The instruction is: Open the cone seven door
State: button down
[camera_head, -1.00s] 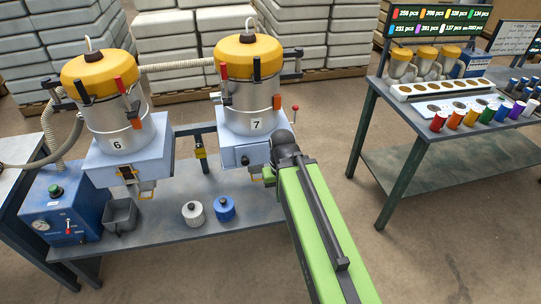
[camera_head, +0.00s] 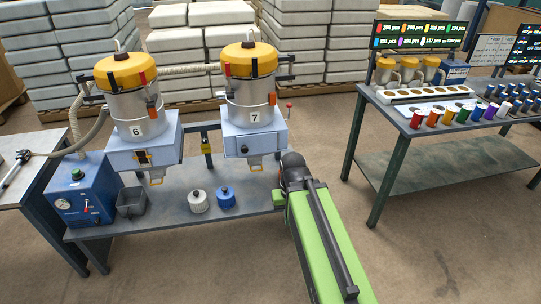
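Cone seven (camera_head: 251,90) is a steel hopper with a yellow lid and a "7" label. It stands on a pale blue box (camera_head: 272,140) with a small black knob (camera_head: 243,149) on its front. The front of the box looks closed. My gripper (camera_head: 279,198) is at the end of my green and black arm, below and to the right of the box in the picture. It looks apart from the box, over the bench's right end. My arm hides most of the gripper, and its fingers are too small to read.
Cone six (camera_head: 138,105) stands to the left on a similar box. A white canister (camera_head: 198,203) and a blue canister (camera_head: 225,198) stand on the bench (camera_head: 175,222) below. A second table (camera_head: 440,142) with coloured cups stands at the right, with open floor between.

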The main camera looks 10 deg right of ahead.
aim_at(255, 144)
jog(key=u, duration=0.2)
jog(key=i, duration=0.75)
jog(key=u, duration=0.25)
jog(key=k, duration=1.35)
jog(key=u, duration=0.65)
jog(key=i, duration=1.2)
jog(key=u, duration=0.75)
